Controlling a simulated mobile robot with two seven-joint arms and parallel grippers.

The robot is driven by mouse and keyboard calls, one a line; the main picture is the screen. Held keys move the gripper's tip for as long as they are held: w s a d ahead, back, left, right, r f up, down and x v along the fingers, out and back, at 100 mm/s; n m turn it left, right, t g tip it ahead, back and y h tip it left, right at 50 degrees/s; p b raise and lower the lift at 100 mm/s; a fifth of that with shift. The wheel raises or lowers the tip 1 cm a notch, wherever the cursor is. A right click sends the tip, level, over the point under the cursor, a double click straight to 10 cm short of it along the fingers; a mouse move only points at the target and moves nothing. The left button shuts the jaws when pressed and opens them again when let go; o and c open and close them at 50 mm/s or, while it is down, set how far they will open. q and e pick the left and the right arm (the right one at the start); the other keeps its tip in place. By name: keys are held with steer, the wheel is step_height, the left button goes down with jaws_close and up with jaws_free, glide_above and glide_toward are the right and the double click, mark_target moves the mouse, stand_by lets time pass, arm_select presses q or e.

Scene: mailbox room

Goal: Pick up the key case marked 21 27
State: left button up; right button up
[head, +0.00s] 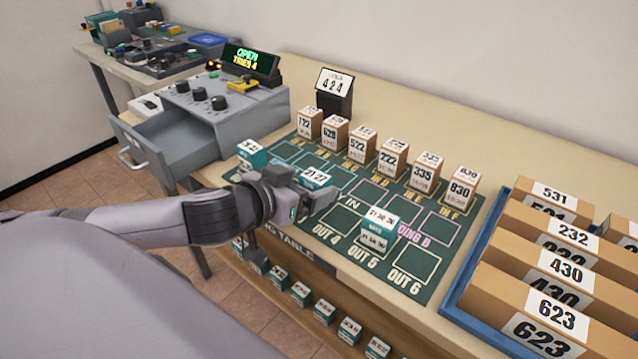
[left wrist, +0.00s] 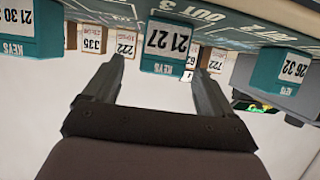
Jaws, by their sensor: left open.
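The teal and white key case marked 21 27 (head: 315,178) stands on the green sorting mat (head: 345,219), partly hidden behind my left gripper (head: 316,197). In the left wrist view, which is upside down, the same case (left wrist: 167,45) stands ahead, between the lines of the two fingers. My left gripper (left wrist: 160,66) is open, with nothing held. Whether the fingers touch the case I cannot tell. Two similar cases stand on the mat: one marked 26 32 (left wrist: 284,70) and one whose label starts 21 30 (head: 377,231). My right gripper is not in view.
Several brown boxes stand along the mat's back edge, including 522 (head: 361,145). A blue tray (head: 464,282) with large numbered boxes is at the right. A grey console (head: 222,112) with an open drawer (head: 172,146) is at the left. More teal cases sit below the table's front edge.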

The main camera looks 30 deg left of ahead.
mark_target(321, 177)
arm_select(q)
steer(key=shift+x, duration=2.85)
steer(key=shift+a+r, duration=0.1)
steer(key=shift+r, duration=0.05)
steer(key=shift+c, duration=0.3)
steer(key=c, duration=1)
